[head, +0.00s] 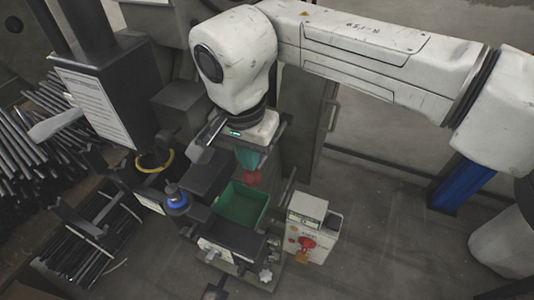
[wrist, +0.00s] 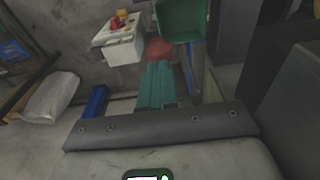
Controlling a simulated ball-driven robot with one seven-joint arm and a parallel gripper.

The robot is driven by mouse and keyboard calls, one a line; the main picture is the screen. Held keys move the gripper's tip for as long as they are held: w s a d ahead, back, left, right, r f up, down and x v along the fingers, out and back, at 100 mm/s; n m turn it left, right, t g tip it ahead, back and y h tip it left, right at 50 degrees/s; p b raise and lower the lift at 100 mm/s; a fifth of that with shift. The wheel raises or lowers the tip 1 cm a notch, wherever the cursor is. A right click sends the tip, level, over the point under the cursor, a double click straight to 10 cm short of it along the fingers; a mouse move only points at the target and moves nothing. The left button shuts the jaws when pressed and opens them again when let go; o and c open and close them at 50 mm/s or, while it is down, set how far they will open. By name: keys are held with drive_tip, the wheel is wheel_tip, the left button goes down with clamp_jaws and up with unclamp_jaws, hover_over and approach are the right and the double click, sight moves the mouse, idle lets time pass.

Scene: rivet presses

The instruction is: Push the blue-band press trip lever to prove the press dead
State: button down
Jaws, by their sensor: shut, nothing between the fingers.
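The blue band (head: 177,196) rings a dark post on the press left of centre in the head view. My gripper (head: 248,166) hangs from the arm with teal fingers pointing down, shut and empty. A rounded red knob (head: 252,178), perhaps the end of the trip lever, shows right at the fingertips. In the wrist view the red knob (wrist: 159,48) is just beyond the teal fingertips (wrist: 158,66). I cannot tell whether they touch. The lever's shaft is not clearly visible.
A green bin (head: 236,211) sits on the press, below the gripper. A pale control box (head: 311,233) with a red switch (head: 305,243) stands to its right. Another press with a yellow band (head: 155,165) and racks of rods are at left. Floor at right is open.

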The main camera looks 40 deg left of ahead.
sight(250, 176)
drive_tip(key=shift+f, duration=0.65)
drive_tip(key=shift+f, duration=0.1)
drive_tip(key=shift+f+b, duration=0.6)
drive_tip(key=shift+f, duration=0.2)
drive_tip(key=shift+s+f, duration=0.1)
drive_tip(key=shift+f+b, duration=0.45)
drive_tip(key=shift+f, duration=0.35)
drive_tip(key=shift+s, duration=0.1)
drive_tip(key=shift+f, duration=0.2)
drive_tip(key=shift+d+f+b, duration=0.1)
drive_tip(key=shift+f+b, duration=0.35)
drive_tip(key=shift+f, duration=0.4)
